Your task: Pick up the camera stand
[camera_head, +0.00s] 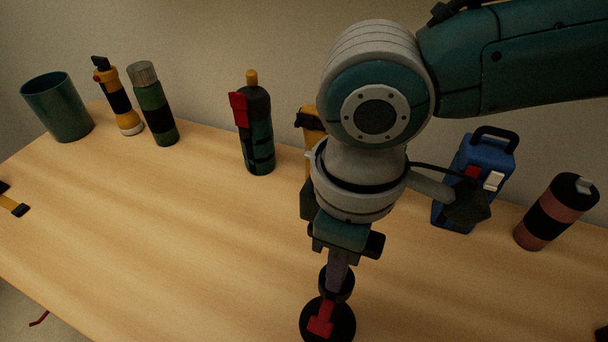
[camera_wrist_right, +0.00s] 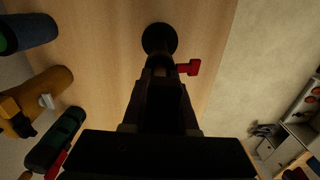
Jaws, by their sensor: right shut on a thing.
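The camera stand (camera_head: 343,328) is black with a round part and a red piece, low in the middle of the head view. My right gripper (camera_head: 338,276) points down at it and is shut on its narrow upper part. In the right wrist view, my right gripper (camera_wrist_right: 162,72) is dark, with the stand's round black part (camera_wrist_right: 159,37) beyond the fingertips and its red piece (camera_wrist_right: 189,68) sticking out to the right. The exact contact is too dark to make out, and I cannot tell whether the stand touches the table. My left gripper is not in view.
On the wooden table (camera_head: 180,220), a green cup (camera_head: 57,108), yellow flashlight (camera_head: 118,100), green bottle (camera_head: 153,105) and dark bottle with a red part (camera_head: 257,130) stand along the back. A blue case (camera_head: 480,160) and reddish bottle (camera_head: 556,212) stand right. The left-centre is clear.

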